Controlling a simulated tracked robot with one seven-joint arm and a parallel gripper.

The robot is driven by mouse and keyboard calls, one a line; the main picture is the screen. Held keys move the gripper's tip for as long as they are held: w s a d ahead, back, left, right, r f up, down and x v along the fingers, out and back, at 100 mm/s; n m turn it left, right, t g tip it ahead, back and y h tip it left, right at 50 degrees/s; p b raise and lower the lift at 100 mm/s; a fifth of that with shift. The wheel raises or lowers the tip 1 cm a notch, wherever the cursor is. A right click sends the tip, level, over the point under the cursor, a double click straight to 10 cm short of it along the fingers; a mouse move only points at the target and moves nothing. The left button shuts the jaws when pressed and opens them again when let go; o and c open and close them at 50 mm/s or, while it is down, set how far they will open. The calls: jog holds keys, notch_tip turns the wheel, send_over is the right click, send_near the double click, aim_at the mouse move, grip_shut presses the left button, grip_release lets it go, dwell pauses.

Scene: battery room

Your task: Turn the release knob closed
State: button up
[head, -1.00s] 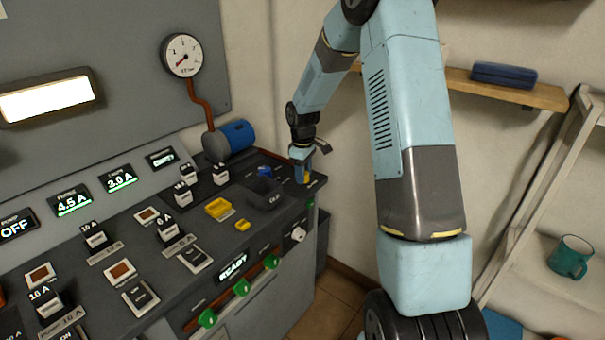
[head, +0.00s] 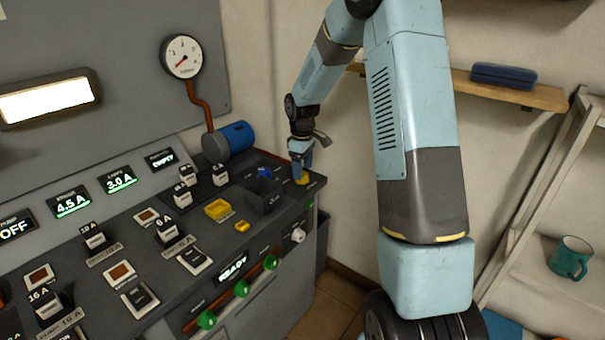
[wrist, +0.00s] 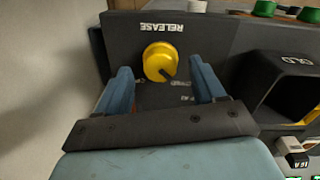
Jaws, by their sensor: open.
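The yellow release knob (wrist: 160,62) sits on the dark panel below the word RELEASE in the wrist view. It has a dark pointer mark towards its lower right. In the head view the knob (head: 301,181) is at the console's far right corner. My gripper (wrist: 161,72) is open, with one blue finger on each side of the knob. A gap shows between each finger and the knob in the wrist view. In the head view my gripper (head: 301,160) is just above the knob, fingers pointing down.
A dark bin marked OLD (wrist: 290,62) is right of the knob in the wrist view. A blue cylinder (head: 236,136) lies at the console's back. A yellow block (head: 217,209) and green knobs (head: 241,288) are nearer. A small display reads EMPTY (head: 162,159).

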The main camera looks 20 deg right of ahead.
notch_tip(320, 180, up, 11)
jog(key=shift+a, duration=0.15)
jog(key=shift+s, duration=0.1)
dwell(0.3)
jog(key=s+r+m+t, duration=0.1)
jog(key=s+r+m, duration=0.2)
jog(key=s+r, duration=0.55)
jog(key=s+r+m+t, duration=0.2)
jog(key=s+r, duration=0.3)
jog(key=s, duration=0.6)
jog(key=s+m+t, duration=0.2)
jog(key=s+m, duration=0.2)
jog(key=s, duration=1.3)
jog(key=shift+s+r+m, duration=0.2)
jog(key=shift+r+m, duration=0.1)
jog(key=shift+r, duration=0.15)
